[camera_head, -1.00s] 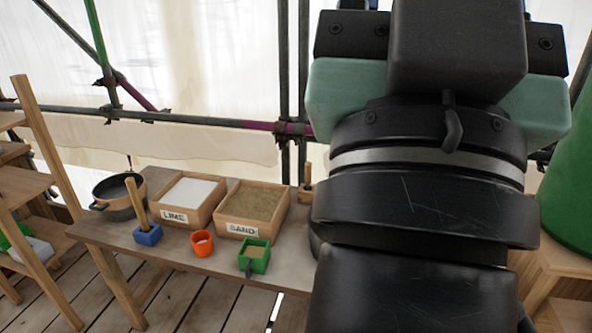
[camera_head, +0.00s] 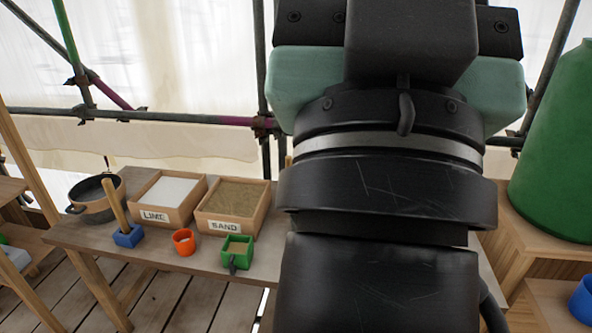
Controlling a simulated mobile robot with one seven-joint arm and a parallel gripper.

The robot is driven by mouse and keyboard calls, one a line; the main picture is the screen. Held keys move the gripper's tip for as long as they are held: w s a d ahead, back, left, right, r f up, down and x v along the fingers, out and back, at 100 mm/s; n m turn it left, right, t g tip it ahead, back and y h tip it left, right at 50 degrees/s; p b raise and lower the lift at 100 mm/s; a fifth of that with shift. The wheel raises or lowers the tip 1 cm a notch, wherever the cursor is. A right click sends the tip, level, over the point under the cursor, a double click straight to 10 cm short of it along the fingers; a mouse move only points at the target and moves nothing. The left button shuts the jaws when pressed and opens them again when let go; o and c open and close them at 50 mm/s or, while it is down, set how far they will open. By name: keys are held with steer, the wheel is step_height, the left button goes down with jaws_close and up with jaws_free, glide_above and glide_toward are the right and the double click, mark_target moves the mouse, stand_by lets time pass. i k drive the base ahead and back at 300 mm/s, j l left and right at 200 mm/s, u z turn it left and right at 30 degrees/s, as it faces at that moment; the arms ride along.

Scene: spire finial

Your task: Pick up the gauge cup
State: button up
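A small orange cup (camera_head: 184,242) with pale contents stands on the wooden bench near its front edge. A green square cup (camera_head: 237,252) with a dark handle and sandy-looking contents stands just right of it. I cannot tell for certain which one is the gauge cup. My arm, large and dark, fills the middle right of the view, with the teal and black end of my gripper (camera_head: 400,75) at the top. Its fingertips are hidden, so I cannot see whether it is open. Both cups are apart from it, to its lower left.
On the bench (camera_head: 90,236) are a LIME box (camera_head: 153,216), a SAND box (camera_head: 222,227), a dark pot (camera_head: 91,208) and a blue block with a wooden handle (camera_head: 128,236). A green barrel (camera_head: 556,150) and blue container (camera_head: 582,300) are at right. Scaffold poles stand behind.

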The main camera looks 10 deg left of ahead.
mark_target(184, 240)
steer(key=i+j, duration=0.15)
steer(key=j, duration=0.3)
steer(key=i+j, duration=0.15)
steer(key=j, duration=0.25)
steer(key=i+j, duration=0.1)
steer(key=j, duration=0.35)
steer(key=i+j, duration=0.15)
steer(key=j, duration=0.3)
steer(key=i+j, duration=0.15)
steer(key=j, duration=0.25)
steer(key=i+j, duration=0.15)
steer(key=j, duration=0.3)
steer(key=i+j, duration=0.1)
steer(key=j, duration=0.35)
steer(key=i+j, duration=0.15)
steer(key=j, duration=0.25)
steer(key=z, duration=0.05)
